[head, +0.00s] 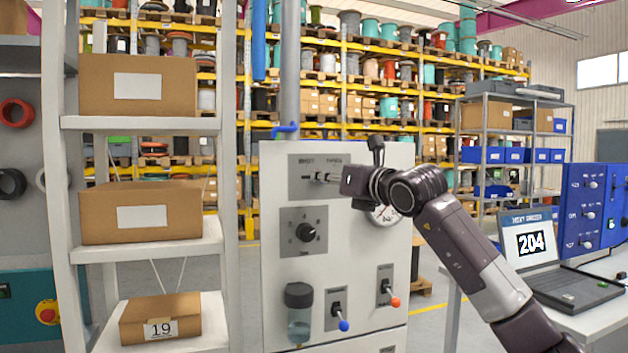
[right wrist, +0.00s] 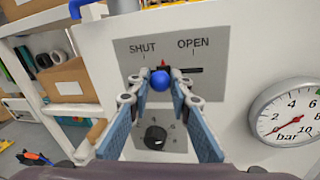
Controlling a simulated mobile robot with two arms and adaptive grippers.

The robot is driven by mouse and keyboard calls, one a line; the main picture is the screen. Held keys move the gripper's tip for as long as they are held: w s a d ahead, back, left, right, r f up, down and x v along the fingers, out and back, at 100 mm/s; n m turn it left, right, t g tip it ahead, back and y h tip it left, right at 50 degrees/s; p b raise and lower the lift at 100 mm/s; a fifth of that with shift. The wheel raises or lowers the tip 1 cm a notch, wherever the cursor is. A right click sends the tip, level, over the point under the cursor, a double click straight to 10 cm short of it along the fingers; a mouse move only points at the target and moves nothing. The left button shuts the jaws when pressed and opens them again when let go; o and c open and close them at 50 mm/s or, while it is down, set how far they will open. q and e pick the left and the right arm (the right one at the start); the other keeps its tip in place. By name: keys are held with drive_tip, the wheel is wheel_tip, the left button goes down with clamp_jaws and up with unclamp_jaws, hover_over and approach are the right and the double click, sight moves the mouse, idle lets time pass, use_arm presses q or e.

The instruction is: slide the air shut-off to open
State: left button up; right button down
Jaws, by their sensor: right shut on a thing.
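The air shut-off is a slider on a grey plate (right wrist: 215,88) marked SHUT at left and OPEN at right. Its blue knob (right wrist: 161,81) is between my right gripper's fingertips (right wrist: 159,78), which are shut on it. A red pointer (right wrist: 163,63) above the knob stands between the two marks. The dark slot shows to the right of the fingers, toward OPEN. In the head view the plate (head: 301,164) is on the upper part of a white panel (head: 275,265), and my right gripper (head: 324,177) reaches it from the right, hiding the knob. My left gripper is not in view.
A pressure gauge (right wrist: 288,112) is right of the plate, partly behind my arm in the head view. A rotary dial (head: 305,232) is below the plate. Blue-tipped (head: 343,325) and red-tipped (head: 395,301) levers sit lower. A shelf with boxes (head: 140,210) stands close at left.

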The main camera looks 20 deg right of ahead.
drive_tip(key=d, duration=0.4)
drive_tip(key=shift+d+r, duration=0.1)
drive_tip(key=shift+d, duration=0.15)
drive_tip(key=c, duration=2.1)
unclamp_jaws()
drive_tip(key=shift+w+d, duration=0.1)
drive_tip(key=o, duration=0.4)
drive_tip(key=shift+d, duration=0.2)
drive_tip(key=shift+c, duration=0.2)
drive_tip(key=shift+a, duration=0.15)
drive_tip(key=v, duration=1.2)
